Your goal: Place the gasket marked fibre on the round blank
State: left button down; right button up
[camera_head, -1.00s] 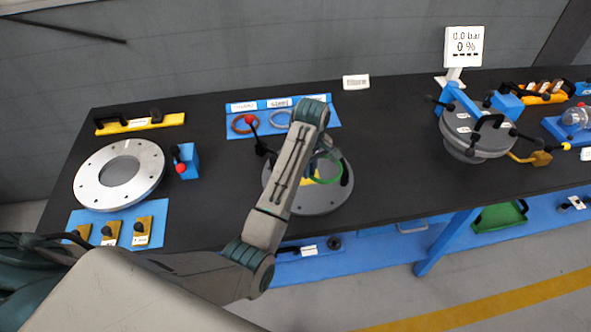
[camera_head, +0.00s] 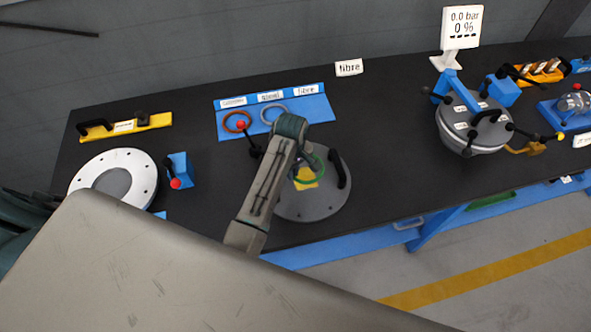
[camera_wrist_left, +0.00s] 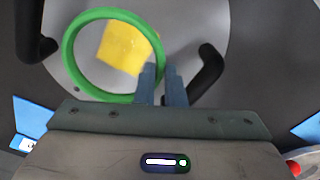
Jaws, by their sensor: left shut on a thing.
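My left gripper (camera_head: 308,154) is shut on a green ring gasket (camera_wrist_left: 70,50), gripping its rim. The ring also shows in the head view (camera_head: 323,166), partly hidden by my arm. It hangs over the round blank (camera_head: 318,205), a grey disc with black handles and a yellow patch (camera_wrist_left: 128,45). In the left wrist view the ring surrounds most of the patch, with the blank (camera_wrist_left: 205,22) behind it. The gap between ring and blank is hard to judge. My right gripper is not in view.
A blue board (camera_head: 318,108) holds a brown ring (camera_head: 229,122) and a grey ring (camera_head: 265,114); its "fibre" place is empty. A "fibre" sign (camera_head: 349,67) stands behind. A pale flange (camera_head: 140,175) lies left, a lidded vessel (camera_head: 470,135) right. The table between blank and vessel is clear.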

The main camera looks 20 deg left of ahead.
aim_at(292, 186)
pick_arm(q)
jog(key=shift+s+f, duration=0.1)
jog(key=shift+f, duration=0.7)
jog(key=f, duration=0.1)
jog(key=f+p, duration=0.1)
jog(key=f, duration=0.1)
jog(key=shift+w+a+f, duration=0.1)
jog(key=shift+w+f, duration=0.1)
jog(key=shift+f, duration=0.45)
jog(key=c, duration=1.5)
grip_release()
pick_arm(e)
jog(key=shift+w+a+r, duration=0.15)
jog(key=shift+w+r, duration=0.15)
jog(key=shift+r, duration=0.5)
